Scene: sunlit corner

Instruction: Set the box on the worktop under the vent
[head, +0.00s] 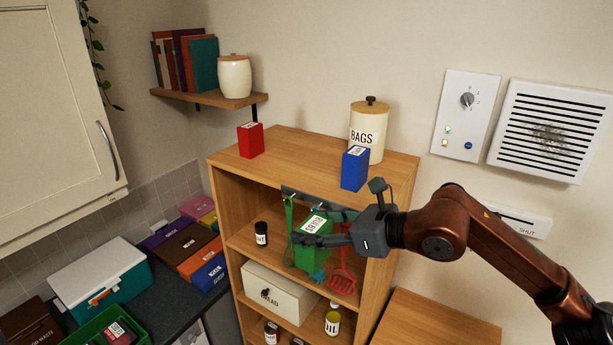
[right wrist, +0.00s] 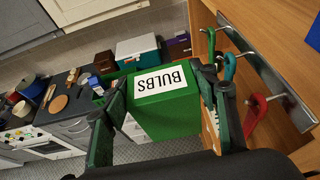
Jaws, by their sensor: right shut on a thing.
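My right gripper (head: 322,240) is shut on a green box (head: 313,254) with a white BULBS label, held in front of the shelf unit. In the right wrist view the green box (right wrist: 168,116) sits between the two fingers, its label upside down. The vent (head: 548,130) is a white slatted panel on the right wall. Below it at the lower right is a bare wooden worktop (head: 440,325), partly cut off by the frame. My left gripper is not in view.
A wooden shelf unit (head: 290,145) carries a red box (head: 250,140), a blue box (head: 355,170) and a BAGS canister (head: 368,135). A utensil rail with a red turner (head: 342,280) hangs close to the held box. A dark counter with coloured boxes lies left.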

